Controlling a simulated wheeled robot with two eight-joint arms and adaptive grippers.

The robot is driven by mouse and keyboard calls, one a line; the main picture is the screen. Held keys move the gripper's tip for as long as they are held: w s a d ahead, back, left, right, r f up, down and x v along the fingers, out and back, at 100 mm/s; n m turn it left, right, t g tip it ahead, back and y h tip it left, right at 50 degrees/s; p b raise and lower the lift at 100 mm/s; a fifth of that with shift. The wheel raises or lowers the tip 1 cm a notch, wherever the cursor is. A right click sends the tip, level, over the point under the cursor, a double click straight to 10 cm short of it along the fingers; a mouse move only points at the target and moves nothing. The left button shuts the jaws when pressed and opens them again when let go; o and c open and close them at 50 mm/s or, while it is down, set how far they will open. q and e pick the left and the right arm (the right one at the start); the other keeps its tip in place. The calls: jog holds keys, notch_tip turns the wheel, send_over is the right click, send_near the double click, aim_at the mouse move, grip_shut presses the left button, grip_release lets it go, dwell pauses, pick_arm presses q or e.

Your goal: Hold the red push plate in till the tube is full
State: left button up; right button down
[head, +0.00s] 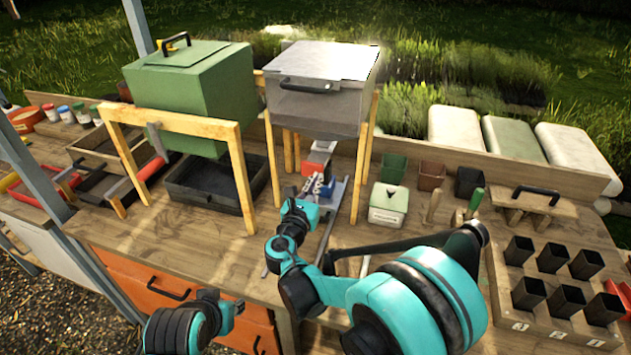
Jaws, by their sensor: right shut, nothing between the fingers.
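The red push plate (313,169) shows as a small red face under the grey metal hopper (318,103), at the top of a narrow metal rail (332,207). My right gripper (314,184) is shut and empty, with its fingertips right in front of the red plate. I cannot tell whether they touch it. A tube at the hopper outlet is not visible; the hopper, its legs and my gripper cover that spot.
A green lidded hopper (192,80) stands on a wooden frame at left, over a black tray (205,197). Right of the grey hopper are a pale green box (389,204), small pots and a rack of several black square tubes (526,292). Some bench front is clear.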

jog(key=p+v, duration=0.2)
jog(key=v, duration=0.8)
dwell(0.5)
